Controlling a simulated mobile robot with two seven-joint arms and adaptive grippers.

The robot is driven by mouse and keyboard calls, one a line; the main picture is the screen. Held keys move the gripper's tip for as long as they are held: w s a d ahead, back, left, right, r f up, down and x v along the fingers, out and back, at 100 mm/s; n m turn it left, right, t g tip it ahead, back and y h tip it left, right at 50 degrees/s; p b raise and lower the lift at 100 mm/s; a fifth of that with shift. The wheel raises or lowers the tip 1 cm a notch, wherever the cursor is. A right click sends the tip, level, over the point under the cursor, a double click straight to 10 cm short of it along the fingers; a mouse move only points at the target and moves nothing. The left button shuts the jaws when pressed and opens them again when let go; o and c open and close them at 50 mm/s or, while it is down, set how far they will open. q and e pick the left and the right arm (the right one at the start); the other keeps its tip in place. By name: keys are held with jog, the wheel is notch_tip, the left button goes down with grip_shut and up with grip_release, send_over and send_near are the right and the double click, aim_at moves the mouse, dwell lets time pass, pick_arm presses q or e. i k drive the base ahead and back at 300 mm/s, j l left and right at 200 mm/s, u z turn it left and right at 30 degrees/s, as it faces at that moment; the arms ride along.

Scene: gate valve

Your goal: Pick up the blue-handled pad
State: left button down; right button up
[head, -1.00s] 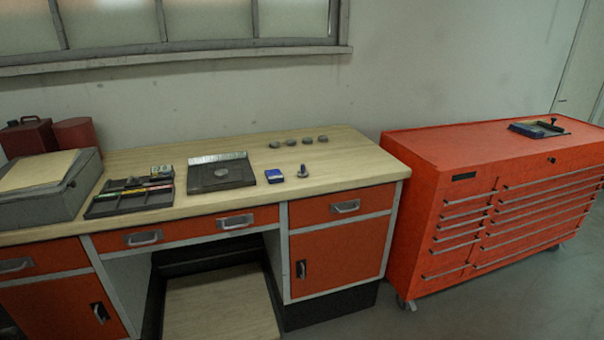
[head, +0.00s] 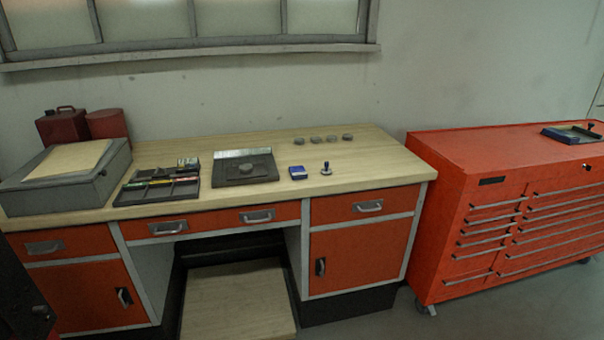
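A small pad with an upright dark handle (head: 327,168) stands on the wooden workbench top, toward its right end. Its handle looks dark, and I cannot tell for sure that it is blue. A second dark upright knob (head: 590,126) shows at a blue tray (head: 572,134) on the red tool chest at the right; its details are too small to tell. A small blue box (head: 298,172) lies on the bench just left of the first pad. Neither of my grippers is in view.
A dark shape fills the lower left edge.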

aim_at(326, 171)
jog(key=i+l+u, duration=0.1)
jog(key=u, duration=0.25)
jog(key=l+u, duration=0.1)
jog(key=u, duration=0.25)
jog(key=i+l+u, duration=0.1)
jog(key=u, duration=0.25)
jog(key=i+l+u, duration=0.1)
jog(key=l+u, duration=0.15)
jog(key=l, duration=0.3)
jog(key=i+l+u, duration=0.2)
jog(key=l, duration=0.35)
jog(key=k+j, duration=0.05)
jog(key=k, duration=0.05)
